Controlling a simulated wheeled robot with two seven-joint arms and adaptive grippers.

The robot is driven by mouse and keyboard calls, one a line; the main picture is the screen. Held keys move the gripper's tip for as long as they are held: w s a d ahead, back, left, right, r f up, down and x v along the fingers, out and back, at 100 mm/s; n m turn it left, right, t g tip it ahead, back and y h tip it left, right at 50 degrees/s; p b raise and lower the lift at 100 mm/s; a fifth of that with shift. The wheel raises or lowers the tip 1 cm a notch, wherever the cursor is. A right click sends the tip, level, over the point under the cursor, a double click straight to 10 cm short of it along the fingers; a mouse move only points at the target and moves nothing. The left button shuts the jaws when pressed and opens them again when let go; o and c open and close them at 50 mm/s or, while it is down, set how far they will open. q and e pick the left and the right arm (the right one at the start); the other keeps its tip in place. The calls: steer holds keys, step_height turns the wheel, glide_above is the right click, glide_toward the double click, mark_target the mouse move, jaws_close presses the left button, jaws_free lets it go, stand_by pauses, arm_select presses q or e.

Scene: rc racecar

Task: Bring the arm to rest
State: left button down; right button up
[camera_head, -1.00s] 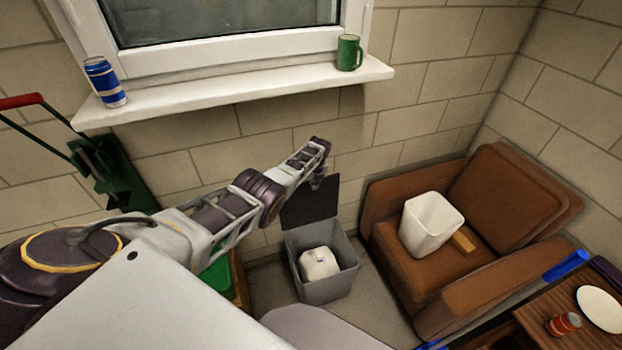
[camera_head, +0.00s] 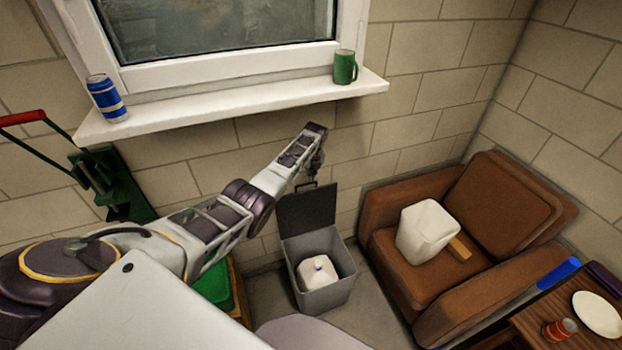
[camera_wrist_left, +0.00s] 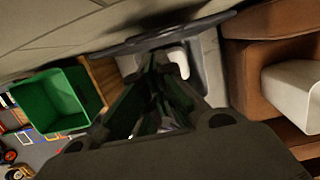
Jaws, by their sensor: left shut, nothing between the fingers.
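My left arm reaches in from the left in the head view. Its gripper (camera_head: 312,176) hangs at the arm's end, near the wall and just above the raised lid of the grey bin. In the left wrist view the fingers (camera_wrist_left: 155,72) are close together, with nothing seen between them. The grey bin (camera_head: 328,298) stands on the floor below with its dark lid (camera_head: 308,208) up and a white object (camera_head: 318,272) inside. My right gripper is not seen.
A windowsill (camera_head: 235,109) above the arm holds a blue can (camera_head: 107,98) and a green mug (camera_head: 345,67). A brown armchair (camera_head: 390,262) at right holds a white container (camera_head: 427,232). A green box (camera_wrist_left: 55,98) shows in the left wrist view. A wooden table (camera_head: 530,325) is at lower right.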

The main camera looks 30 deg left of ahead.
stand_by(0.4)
arm_select(q)
steer(key=s+d+f+n, duration=0.2)
steer(key=s+f+n, duration=0.2)
steer(key=s+f, duration=0.65)
steer(key=s+d+f+n, duration=0.2)
steer(key=s+f+n, duration=0.35)
steer(key=f, duration=0.75)
steer(key=s+d+f+n, duration=0.2)
steer(key=s+f, duration=0.9)
steer(key=f, duration=0.1)
steer(key=s+d+f+n, duration=0.3)
steer(key=s+f+n, duration=0.1)
steer(key=s, duration=0.9)
steer(key=s+d+f+n+h, duration=0.1)
steer(key=s+d+f+n, duration=0.2)
steer(key=s, duration=1)
steer(key=s+d+f+n, duration=0.3)
steer(key=s+f+n, duration=0.2)
steer(key=s, duration=0.9)
steer(key=shift+f+g+h, duration=0.3)
steer(key=shift+f+h, duration=0.1)
steer(key=shift+f, duration=0.4)
